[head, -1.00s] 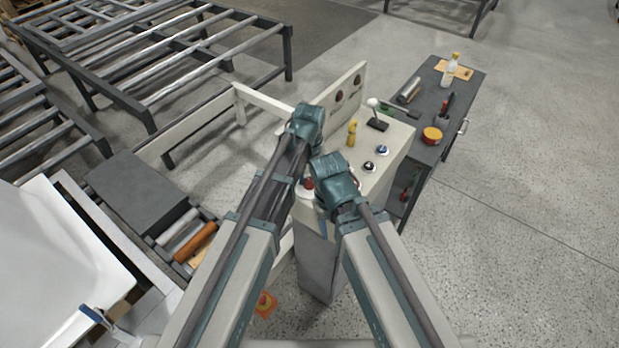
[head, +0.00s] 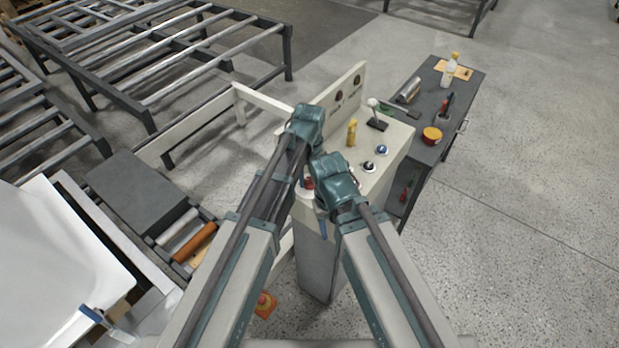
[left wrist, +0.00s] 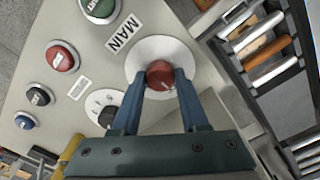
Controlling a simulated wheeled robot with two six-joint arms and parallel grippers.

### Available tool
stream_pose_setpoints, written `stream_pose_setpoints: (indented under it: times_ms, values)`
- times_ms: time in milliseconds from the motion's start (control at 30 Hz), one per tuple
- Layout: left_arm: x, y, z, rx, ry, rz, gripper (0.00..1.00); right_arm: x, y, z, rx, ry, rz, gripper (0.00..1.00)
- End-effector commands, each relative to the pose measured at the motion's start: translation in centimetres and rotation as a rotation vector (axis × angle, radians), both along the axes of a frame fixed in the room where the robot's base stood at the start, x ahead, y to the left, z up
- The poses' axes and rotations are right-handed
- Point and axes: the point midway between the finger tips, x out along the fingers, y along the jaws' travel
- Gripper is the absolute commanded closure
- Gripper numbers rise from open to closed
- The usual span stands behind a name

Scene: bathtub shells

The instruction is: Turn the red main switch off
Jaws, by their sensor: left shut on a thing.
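The red main switch (left wrist: 160,75) is a round red knob on a pale round plate (left wrist: 163,50), beside a label reading MAIN (left wrist: 123,34) in the left wrist view. My left gripper (left wrist: 162,82) is shut on the knob, one finger on each side. A small pale mark shows on the knob near its lower right. In the head view a bit of the red switch (head: 308,183) shows on the control console (head: 392,150), mostly hidden by my arms.
A green button (left wrist: 100,8), a red button (left wrist: 62,56) and a black selector knob (left wrist: 106,115) sit near the switch. A grey cabinet (head: 462,95) is at the right, rollers (head: 180,230) at the left.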

Motion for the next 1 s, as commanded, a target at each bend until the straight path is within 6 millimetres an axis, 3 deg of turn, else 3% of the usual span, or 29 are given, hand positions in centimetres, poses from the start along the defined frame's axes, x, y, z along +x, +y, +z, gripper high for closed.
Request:
stream_pose_setpoints:
  times_ms: [300,333,500,1000]
  values:
    - [-0.01,0.01,-0.01,0.0,0.0,0.002,1.0,0.0,0.0,-0.01,0.0,0.0,0.0,0.5]
    - [0.0,0.01,-0.01,0.0,0.0,0.002,0.53,0.0,0.0,-0.01,0.0,0.0,0.0,0.5]
    - [0.0,0.01,-0.01,0.0,0.0,0.001,0.26,0.0,0.0,-0.01,0.0,0.0,0.0,0.5]
    - [0.0,0.01,0.97,0.0,0.0,0.001,0.26,0.0,0.0,0.98,0.0,0.0,0.0,0.5]
